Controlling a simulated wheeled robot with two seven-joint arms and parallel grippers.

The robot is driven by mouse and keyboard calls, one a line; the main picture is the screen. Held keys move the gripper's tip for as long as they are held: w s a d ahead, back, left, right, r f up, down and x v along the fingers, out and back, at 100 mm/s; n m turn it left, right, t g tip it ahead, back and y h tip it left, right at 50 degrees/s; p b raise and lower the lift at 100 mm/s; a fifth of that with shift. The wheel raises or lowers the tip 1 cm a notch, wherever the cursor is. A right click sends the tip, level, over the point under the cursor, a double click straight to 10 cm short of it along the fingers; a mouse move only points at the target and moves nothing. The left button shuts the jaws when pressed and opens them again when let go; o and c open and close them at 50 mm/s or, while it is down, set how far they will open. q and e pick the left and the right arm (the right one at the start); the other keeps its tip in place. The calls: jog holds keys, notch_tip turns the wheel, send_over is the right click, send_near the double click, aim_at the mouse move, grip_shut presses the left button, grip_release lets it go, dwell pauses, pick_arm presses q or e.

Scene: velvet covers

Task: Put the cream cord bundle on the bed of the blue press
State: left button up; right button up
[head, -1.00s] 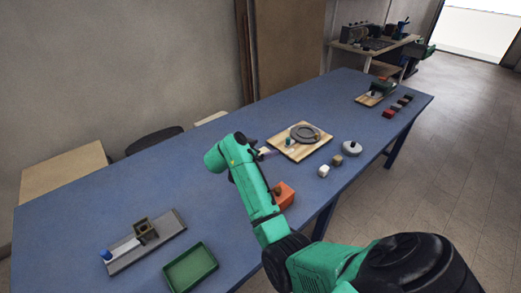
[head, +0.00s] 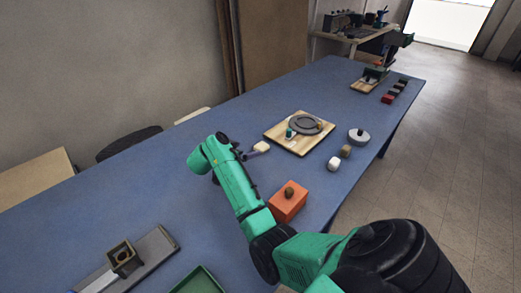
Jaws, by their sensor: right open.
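A small cream lump (head: 333,164), which looks like the cream cord bundle, lies on the blue table beside a brown lump (head: 346,151). At the lower left stands a grey-based device (head: 150,252) with an olive block on it. Only a trace of blue shows at its cut-off lower left end, and I cannot tell for sure that it is the blue press. My right gripper (head: 240,152) is over the table's middle, left of the cream lump and apart from it. It is open, its fingers partly hidden by my arm. My left gripper is out of view.
An orange box (head: 288,203) with a dark lump on top stands close to my right forearm. A wooden board (head: 275,132) with a grey ring, a pale-headed tool (head: 261,147), a grey round weight (head: 359,137) and a green tray (head: 200,281) share the table.

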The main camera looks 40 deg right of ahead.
jog(key=b, duration=0.1)
send_near(261, 146)
jog(key=x, duration=0.4)
jog(key=shift+s+d+r, duration=0.2)
jog(key=shift+r, duration=0.05)
jog(key=b+x, duration=0.1)
jog(key=x, duration=0.1)
jog(key=b+x, duration=0.1)
jog(key=x, duration=0.1)
jog(key=shift+w+f+b, duration=0.25)
jog(key=shift+f+b, duration=0.15)
jog(key=shift+f, duration=0.1)
jog(key=shift+d, duration=0.25)
jog(key=shift+a, duration=0.1)
jog(key=c, duration=1.3)
